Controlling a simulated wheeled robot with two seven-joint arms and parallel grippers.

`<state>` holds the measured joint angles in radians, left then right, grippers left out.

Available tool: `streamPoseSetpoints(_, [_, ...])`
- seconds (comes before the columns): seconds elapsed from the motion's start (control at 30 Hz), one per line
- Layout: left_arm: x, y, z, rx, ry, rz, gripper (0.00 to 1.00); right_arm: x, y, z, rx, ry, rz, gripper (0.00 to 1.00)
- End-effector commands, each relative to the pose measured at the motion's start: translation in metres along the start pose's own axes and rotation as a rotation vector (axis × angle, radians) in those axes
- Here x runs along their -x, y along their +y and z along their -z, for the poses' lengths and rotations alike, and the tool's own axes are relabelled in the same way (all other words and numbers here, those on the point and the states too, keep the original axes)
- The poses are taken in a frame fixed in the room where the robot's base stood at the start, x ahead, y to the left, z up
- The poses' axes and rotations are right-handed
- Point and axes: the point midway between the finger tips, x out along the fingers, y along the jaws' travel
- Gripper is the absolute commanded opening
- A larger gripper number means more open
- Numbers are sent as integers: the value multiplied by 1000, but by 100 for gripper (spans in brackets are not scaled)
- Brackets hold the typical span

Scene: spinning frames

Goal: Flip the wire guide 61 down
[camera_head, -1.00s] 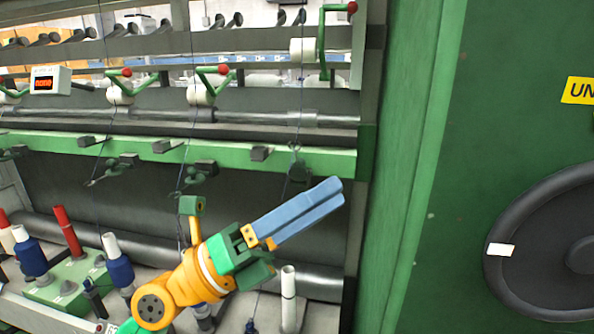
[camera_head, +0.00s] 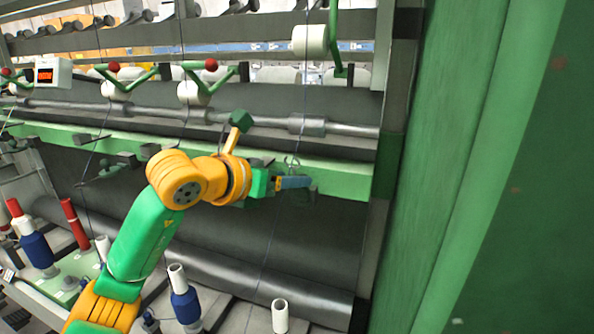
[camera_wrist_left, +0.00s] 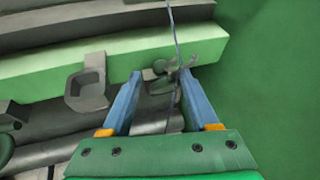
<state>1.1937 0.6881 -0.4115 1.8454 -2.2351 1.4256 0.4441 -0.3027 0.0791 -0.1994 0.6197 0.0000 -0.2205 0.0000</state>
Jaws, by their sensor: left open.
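The likely wire guide, a small grey metal fitting (camera_wrist_left: 160,76) with thin curled ends, sits on the front edge of the green rail in the wrist view. No number is readable on it. In the head view its thin wire loop (camera_head: 292,162) shows just above my fingers; the rest is mostly hidden. My left gripper (camera_head: 306,184) has reached the rail's right part. In the wrist view my left gripper (camera_wrist_left: 156,78) is open, its two blue fingers on either side of the fitting, apparently not gripping it. A dark thread (camera_wrist_left: 176,40) runs down past the fitting.
The green rail (camera_head: 345,178) ends at a green side wall (camera_head: 480,180) on the right. A grey bracket (camera_wrist_left: 88,86) is left of my fingers. White rollers (camera_head: 310,40) with green levers are above. Bobbins (camera_head: 184,300) and a white tube (camera_head: 280,316) stand below.

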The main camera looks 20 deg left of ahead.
Motion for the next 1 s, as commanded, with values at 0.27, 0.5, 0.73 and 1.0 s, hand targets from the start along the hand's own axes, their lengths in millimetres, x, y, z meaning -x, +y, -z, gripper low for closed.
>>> streamPoseSetpoints(0.27, [-24, 0, 0, -1, 0, 2, 61, 10, 0, 2, 0, 1, 1, 50])
streamPoseSetpoints(0.5, [-24, -1, 0, -1, 0, 2, 34, 9, 0, 2, 1, 2, 1, 50])
streamPoseSetpoints(0.73, [-24, 0, 0, -1, 0, 2, 0, 9, 0, 2, 1, 3, 0, 50])
streamPoseSetpoints(1.0, [-24, 0, 1, -2, 1, 2, 0, 9, 0, 3, 1, 4, 0, 50])
